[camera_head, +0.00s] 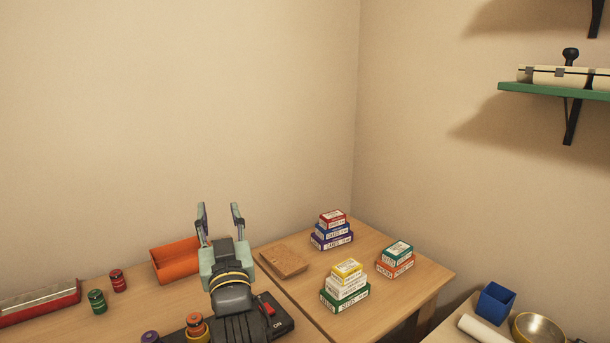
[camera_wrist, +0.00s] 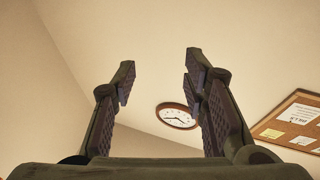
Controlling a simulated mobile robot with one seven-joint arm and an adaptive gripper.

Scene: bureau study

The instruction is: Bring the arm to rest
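My gripper (camera_head: 220,217) is raised above the desk in the head view, fingers pointing up. Its two fingers stand apart with nothing between them. In the wrist view my gripper (camera_wrist: 158,85) also shows open and empty, with the ceiling and walls beyond it. My arm hides part of the desk below.
An orange tray (camera_head: 175,262) stands left of my gripper, with small spools (camera_head: 118,281) nearby. A brown board (camera_head: 284,262) and stacked card boxes (camera_head: 345,288) lie to the right. A blue cup (camera_head: 495,303) and brass bowl (camera_head: 538,330) stand lower right. A green shelf (camera_head: 550,91) is on the wall.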

